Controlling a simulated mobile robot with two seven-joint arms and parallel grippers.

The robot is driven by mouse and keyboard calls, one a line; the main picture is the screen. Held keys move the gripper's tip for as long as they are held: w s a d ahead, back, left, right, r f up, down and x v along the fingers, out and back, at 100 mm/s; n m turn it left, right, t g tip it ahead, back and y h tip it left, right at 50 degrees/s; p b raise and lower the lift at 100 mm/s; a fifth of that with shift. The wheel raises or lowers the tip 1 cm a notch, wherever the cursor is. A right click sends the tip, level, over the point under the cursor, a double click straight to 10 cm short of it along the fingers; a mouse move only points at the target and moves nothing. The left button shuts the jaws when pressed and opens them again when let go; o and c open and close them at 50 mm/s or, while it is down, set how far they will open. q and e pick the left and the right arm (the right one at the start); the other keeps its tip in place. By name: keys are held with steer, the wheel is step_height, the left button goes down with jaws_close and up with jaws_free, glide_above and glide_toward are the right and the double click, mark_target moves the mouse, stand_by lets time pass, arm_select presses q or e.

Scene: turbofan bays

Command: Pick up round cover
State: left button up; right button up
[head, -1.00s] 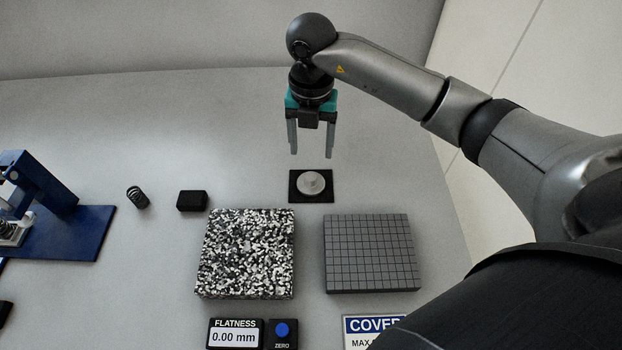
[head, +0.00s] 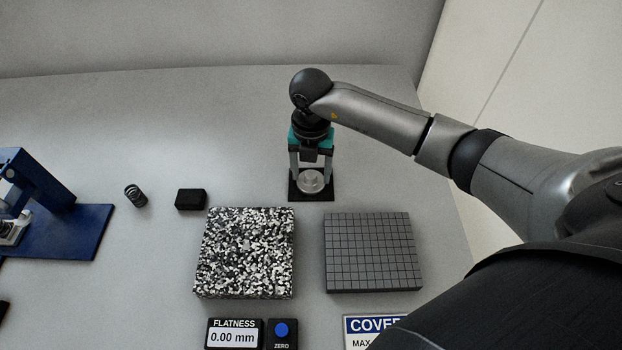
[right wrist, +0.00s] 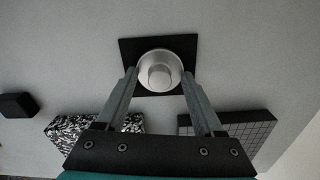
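The round cover (head: 311,182) is a silver disc with a raised round knob, lying on a small black square pad (head: 311,197). My right gripper (head: 311,180) is lowered over the pad, its fingers pointing down on either side of the cover. In the right wrist view the cover (right wrist: 160,72) lies between the two fingertips (right wrist: 160,72), which are apart. My left gripper is not in view.
A speckled black-and-white block (head: 245,252) and a dark gridded block (head: 372,252) sit in front of the pad. A black block (head: 191,199), a spring (head: 136,195) and a blue fixture (head: 62,226) are to the left. A flatness display (head: 235,334) reads 0.00 mm.

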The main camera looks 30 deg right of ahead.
mark_target(311, 174)
jaws_close()
stand_by(0.3)
steer(key=shift+r, duration=0.1)
step_height(311, 174, up, 20)
steer(key=p, duration=0.2)
stand_by(0.6)
steer(key=c, duration=0.6)
jaws_free()
steer(key=shift+c, duration=0.2)
jaws_close()
